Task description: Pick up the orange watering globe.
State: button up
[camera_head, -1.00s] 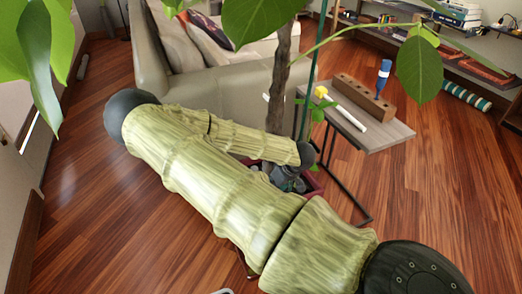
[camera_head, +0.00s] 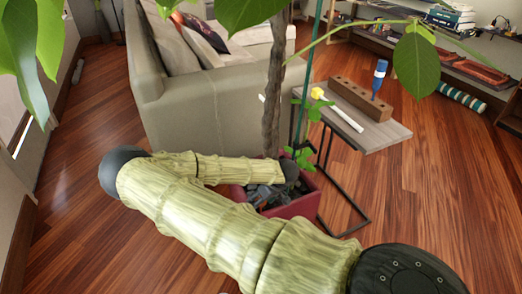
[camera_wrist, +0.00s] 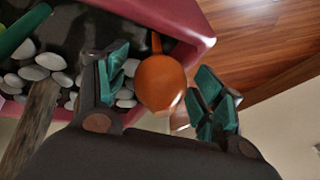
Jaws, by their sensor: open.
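The orange watering globe (camera_wrist: 161,82) shows in the wrist view, its round bulb toward me and its thin stem pointing up toward the planter's soil. My gripper (camera_wrist: 166,90) is open, with its teal-padded fingers on either side of the bulb. The left finger is close to the bulb and the right one is nearer its lower right side; I cannot tell whether either touches. In the head view my gripper (camera_head: 265,195) is partly hidden behind my arm, over the planter, and the globe is hidden there.
The dark red planter (camera_head: 300,207) holds a plant trunk (camera_head: 273,95), a green stake and white pebbles (camera_wrist: 47,63). A grey sofa (camera_head: 205,105) stands behind. Wooden floor is clear at right.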

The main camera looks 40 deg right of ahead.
jog(key=shift+f, duration=0.1)
jog(key=c, duration=1.1)
jog(key=shift+c, duration=0.2)
